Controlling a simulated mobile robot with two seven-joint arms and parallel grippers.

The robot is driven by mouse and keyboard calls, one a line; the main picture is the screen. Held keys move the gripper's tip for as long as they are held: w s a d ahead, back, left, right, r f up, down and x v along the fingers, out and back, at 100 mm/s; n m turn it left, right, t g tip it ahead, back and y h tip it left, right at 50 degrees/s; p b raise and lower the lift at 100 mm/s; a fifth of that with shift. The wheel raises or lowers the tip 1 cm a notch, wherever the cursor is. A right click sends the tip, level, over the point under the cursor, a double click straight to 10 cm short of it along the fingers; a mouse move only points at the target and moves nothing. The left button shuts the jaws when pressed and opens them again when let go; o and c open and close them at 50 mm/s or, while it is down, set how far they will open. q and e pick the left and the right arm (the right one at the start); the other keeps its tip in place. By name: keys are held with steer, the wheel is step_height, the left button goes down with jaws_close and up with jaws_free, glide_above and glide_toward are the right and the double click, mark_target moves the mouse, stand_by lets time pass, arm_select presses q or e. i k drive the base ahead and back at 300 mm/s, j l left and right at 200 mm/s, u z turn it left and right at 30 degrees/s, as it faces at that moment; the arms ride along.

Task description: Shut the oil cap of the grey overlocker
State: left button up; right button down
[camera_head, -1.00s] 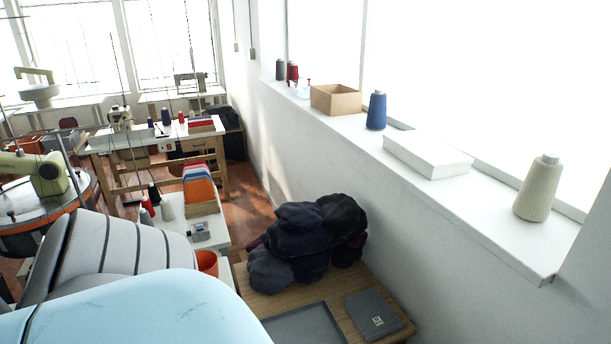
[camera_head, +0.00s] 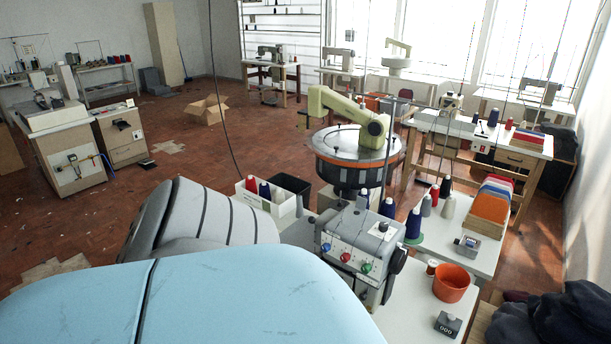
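The grey overlocker (camera_head: 352,240) stands on a white table in the middle of the head view, with red, blue and green dials on its front. A small dark round part (camera_head: 383,227) shows on its top at the right; I cannot tell whether it is the oil cap or whether it is open. The lower part of the machine is partly hidden behind my light blue body part. Neither gripper is in view.
An orange bucket (camera_head: 452,283) and a small dark box (camera_head: 448,324) stand right of the overlocker. Thread cones (camera_head: 414,226) stand behind it. A white bin of cones (camera_head: 266,200) is at its left. A green machine (camera_head: 350,118) stands behind. Open floor lies left.

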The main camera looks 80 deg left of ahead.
mark_target(361, 201)
steer(key=u, duration=1.8)
